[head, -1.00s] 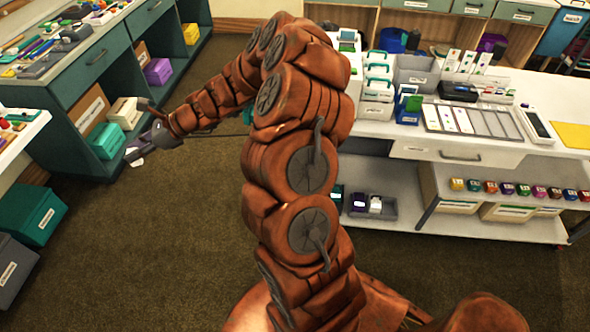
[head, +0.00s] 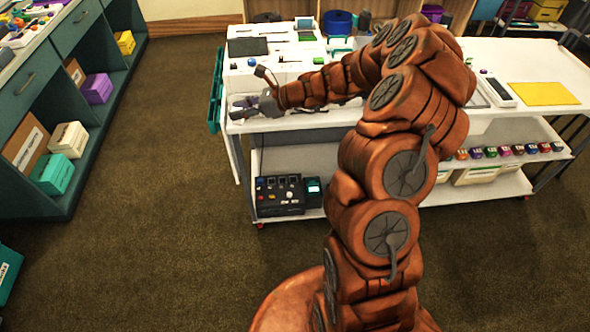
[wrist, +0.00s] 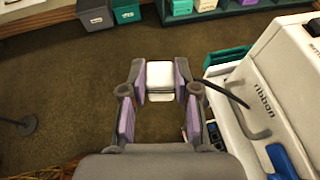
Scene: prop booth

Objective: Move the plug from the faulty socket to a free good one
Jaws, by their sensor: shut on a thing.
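My gripper (wrist: 160,88) is shut on a small white block, which looks like the plug (wrist: 160,74), held between its purple-padded fingers in the wrist view. A dark cord (wrist: 228,94) runs from beside the right finger toward the white unit (wrist: 262,62) labelled "ribbon". In the head view my gripper (head: 250,107) is at the left front corner of the white table (head: 300,121); the plug is too small to make out there. I cannot tell the faulty socket from the good ones in either view.
A teal holder (head: 215,90) hangs at the table's left side. A dark control box (head: 279,195) sits on its lower shelf. A blue object (wrist: 282,160) is at lower right in the wrist view. A teal cabinet (head: 60,110) stands left; the carpet between is clear.

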